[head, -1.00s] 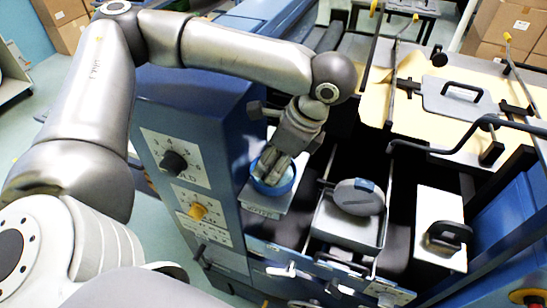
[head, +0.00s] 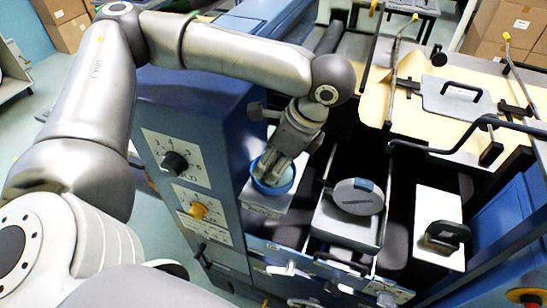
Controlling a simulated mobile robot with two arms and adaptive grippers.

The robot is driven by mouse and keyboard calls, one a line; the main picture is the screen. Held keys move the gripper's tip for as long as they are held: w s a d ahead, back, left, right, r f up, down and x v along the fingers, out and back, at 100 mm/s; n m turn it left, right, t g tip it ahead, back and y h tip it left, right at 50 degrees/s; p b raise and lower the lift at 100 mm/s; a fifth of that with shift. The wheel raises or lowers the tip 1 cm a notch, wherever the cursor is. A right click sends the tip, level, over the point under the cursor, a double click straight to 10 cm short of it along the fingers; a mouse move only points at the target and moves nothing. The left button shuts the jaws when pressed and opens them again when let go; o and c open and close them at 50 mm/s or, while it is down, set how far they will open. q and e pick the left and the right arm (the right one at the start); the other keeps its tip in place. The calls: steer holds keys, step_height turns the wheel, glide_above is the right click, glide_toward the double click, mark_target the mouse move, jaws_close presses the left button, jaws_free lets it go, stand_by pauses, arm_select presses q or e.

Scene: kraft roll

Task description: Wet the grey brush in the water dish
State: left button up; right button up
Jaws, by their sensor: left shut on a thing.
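The water dish (head: 286,188) is a small round blue bowl on a light ledge at the side of the blue machine. My left gripper (head: 271,172) points down into the dish, its fingertips inside or just over the rim. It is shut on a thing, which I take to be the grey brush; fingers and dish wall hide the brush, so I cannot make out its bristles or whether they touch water. My right gripper is not in view.
Right of the dish, a metal tray (head: 336,226) holds a round grey disc-like object (head: 358,196). Farther right is a white plate (head: 438,205) with a black handle. Behind lies tan kraft paper (head: 415,122) with a grey handled plate (head: 457,100). A control panel (head: 176,160) with knobs stands left.

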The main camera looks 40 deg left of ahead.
arm_select(q)
steer(key=shift+f, duration=0.1)
stand_by(0.5)
steer(key=shift+s+f+p, duration=0.1)
steer(key=shift+p, duration=0.2)
stand_by(0.7)
step_height(320, 180, up, 2)
steer(key=p, duration=0.2)
steer(key=shift+p, duration=0.4)
steer(key=shift+r+p, duration=0.65)
steer(key=r+p, duration=0.2)
steer(key=shift+p, duration=0.35)
step_height(320, 180, up, 2)
steer(key=p, duration=0.3)
